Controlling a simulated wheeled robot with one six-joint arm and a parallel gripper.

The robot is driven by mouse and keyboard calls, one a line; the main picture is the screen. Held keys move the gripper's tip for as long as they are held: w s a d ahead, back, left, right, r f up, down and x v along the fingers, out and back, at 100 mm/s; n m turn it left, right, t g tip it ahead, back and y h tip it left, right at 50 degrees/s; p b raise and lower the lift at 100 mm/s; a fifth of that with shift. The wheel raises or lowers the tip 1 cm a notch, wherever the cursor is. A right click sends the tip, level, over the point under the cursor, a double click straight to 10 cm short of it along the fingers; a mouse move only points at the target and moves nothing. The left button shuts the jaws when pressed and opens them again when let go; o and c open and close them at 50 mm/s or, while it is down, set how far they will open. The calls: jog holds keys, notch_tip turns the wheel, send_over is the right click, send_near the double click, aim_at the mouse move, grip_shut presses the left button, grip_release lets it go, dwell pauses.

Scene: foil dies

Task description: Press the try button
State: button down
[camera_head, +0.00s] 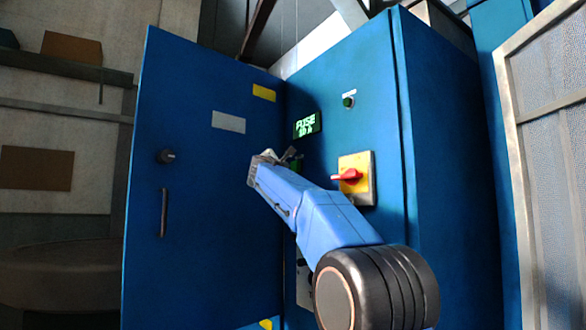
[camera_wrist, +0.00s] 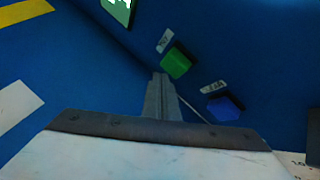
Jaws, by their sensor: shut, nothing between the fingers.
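In the wrist view, a green button (camera_wrist: 176,63) and a blue button (camera_wrist: 223,108) sit on the blue cabinet face. Each has a small white label (camera_wrist: 165,40) (camera_wrist: 214,87) beside it, and I cannot read either for certain, so I cannot tell which is the try button. My gripper (camera_wrist: 161,80) is shut and empty, its tips just below the green button and left of the blue one. I cannot tell its distance from the face. In the head view my gripper (camera_head: 262,160) partly hides this area; a bit of green (camera_head: 297,163) shows beyond it.
A red rotary switch (camera_head: 347,175) on a yellow plate lies right, close to my arm. A blue door (camera_head: 205,190) with a handle (camera_head: 163,212) stands left.

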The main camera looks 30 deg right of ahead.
jog(key=shift+d, duration=0.15)
jog(key=shift+d, duration=0.3)
jog(key=shift+d, duration=0.5)
dwell(1.1)
jog(key=shift+a, duration=0.9)
jog(key=shift+a, duration=0.15)
jog(key=a, duration=0.4)
jog(key=shift+s+a, duration=0.15)
jog(key=shift+a, duration=0.2)
dwell(0.9)
